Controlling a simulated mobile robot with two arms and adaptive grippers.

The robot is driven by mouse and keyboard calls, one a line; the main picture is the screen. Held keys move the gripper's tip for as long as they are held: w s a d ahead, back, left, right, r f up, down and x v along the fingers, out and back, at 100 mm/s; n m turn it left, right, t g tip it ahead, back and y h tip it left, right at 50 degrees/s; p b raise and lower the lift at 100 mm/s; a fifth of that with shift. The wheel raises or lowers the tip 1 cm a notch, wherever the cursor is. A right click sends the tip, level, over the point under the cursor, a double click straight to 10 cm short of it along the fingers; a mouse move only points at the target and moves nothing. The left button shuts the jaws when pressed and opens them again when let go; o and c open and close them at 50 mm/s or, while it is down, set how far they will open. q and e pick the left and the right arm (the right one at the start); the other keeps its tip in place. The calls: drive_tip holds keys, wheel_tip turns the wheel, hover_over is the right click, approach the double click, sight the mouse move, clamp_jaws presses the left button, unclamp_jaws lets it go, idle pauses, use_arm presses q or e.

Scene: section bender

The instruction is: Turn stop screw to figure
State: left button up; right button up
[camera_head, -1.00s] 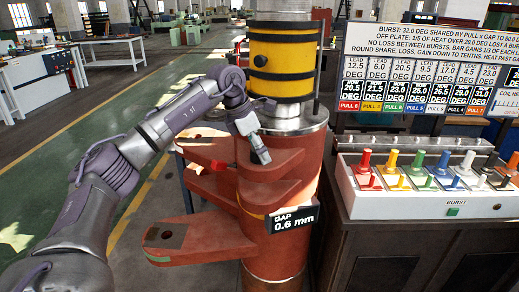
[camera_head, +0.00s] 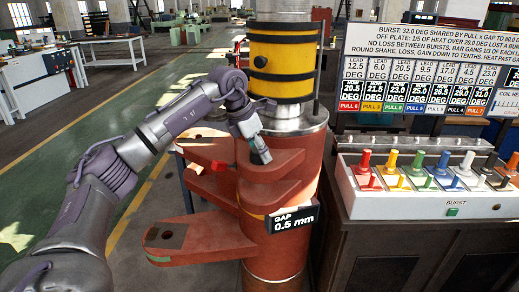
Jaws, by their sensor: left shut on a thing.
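The red section bender column (camera_head: 282,240) stands in the middle, with a yellow banded drum (camera_head: 284,62) on top. A black gap display (camera_head: 292,219) on its front reads "GAP 0.5 mm". My left gripper (camera_head: 261,154) reaches in from the left and is shut at the top of the upper red bracket (camera_head: 275,166). The stop screw it holds is hidden by the fingers, so its shape cannot be told. A red piece (camera_head: 221,165) sticks out left of the gripper. My right gripper is not in view.
A chart board (camera_head: 430,75) with burst text and coloured pull labels stands at the right. Below it, a white panel (camera_head: 400,205) carries several coloured levers and a green burst button (camera_head: 452,211). A lower red arm (camera_head: 190,238) juts left. Green floor lies open at the left.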

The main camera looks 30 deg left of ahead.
use_arm(q)
drive_tip(key=n, duration=0.2)
drive_tip(key=n+y, duration=0.1)
drive_tip(key=n, duration=0.1)
drive_tip(key=shift+t+y+p, duration=0.3)
drive_tip(key=shift+t+p, duration=0.05)
drive_tip(key=shift+t, duration=0.05)
drive_tip(key=n+y, duration=0.1)
drive_tip(key=n, duration=0.4)
drive_tip(key=shift+y, duration=0.4)
drive_tip(key=n, duration=0.2)
drive_tip(key=n+g+y, duration=0.1)
drive_tip(key=n, duration=0.1)
drive_tip(key=shift+n+y, duration=0.3)
drive_tip(key=shift+n+g+y+p, duration=0.35)
drive_tip(key=shift+n+g+y, duration=0.25)
drive_tip(key=shift+n, duration=1.5)
drive_tip(key=o, duration=1.2)
drive_tip(key=shift+c, duration=0.2)
